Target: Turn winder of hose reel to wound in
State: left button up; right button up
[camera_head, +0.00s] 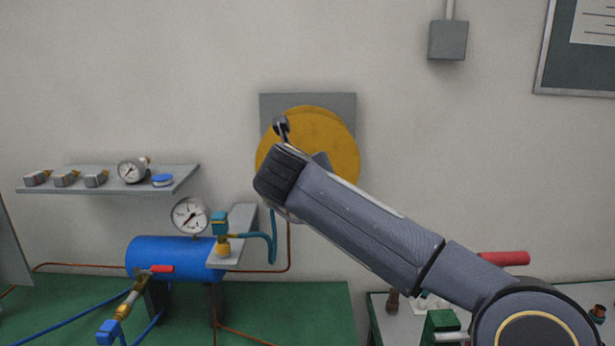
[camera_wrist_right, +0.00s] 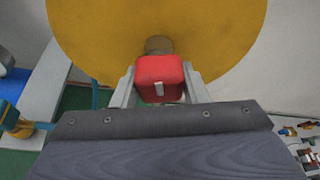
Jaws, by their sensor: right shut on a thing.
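The hose reel is a yellow disc (camera_head: 330,135) on a grey plate (camera_head: 308,99) on the wall. In the right wrist view the yellow disc (camera_wrist_right: 200,25) fills the upper part. The winder's red knob (camera_wrist_right: 160,80) stands out from the disc on a short brownish stem. My right gripper (camera_wrist_right: 158,88) is shut on the red knob, one finger on each side. In the head view my right arm covers the lower part of the reel and hides the knob and my fingertips. My left gripper is in neither view.
A blue tank (camera_head: 175,258) with a gauge (camera_head: 189,215) and a valve (camera_head: 220,235) stands left of the reel. A grey shelf (camera_head: 110,182) holds several fittings. A teal hose (camera_head: 272,240) hangs below the reel. The wall above the reel is clear.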

jog(key=shift+f+m+y+b, duration=0.15)
jog(key=shift+m+y+b, duration=0.35)
jog(key=shift+m+y, duration=0.85)
jog(key=shift+m+h, duration=0.25)
jog(key=shift+m, duration=0.1)
jog(key=o, duration=1)
jog(key=b+v, duration=0.1)
jog(key=v, duration=0.7)
jog(key=shift+b, duration=0.3)
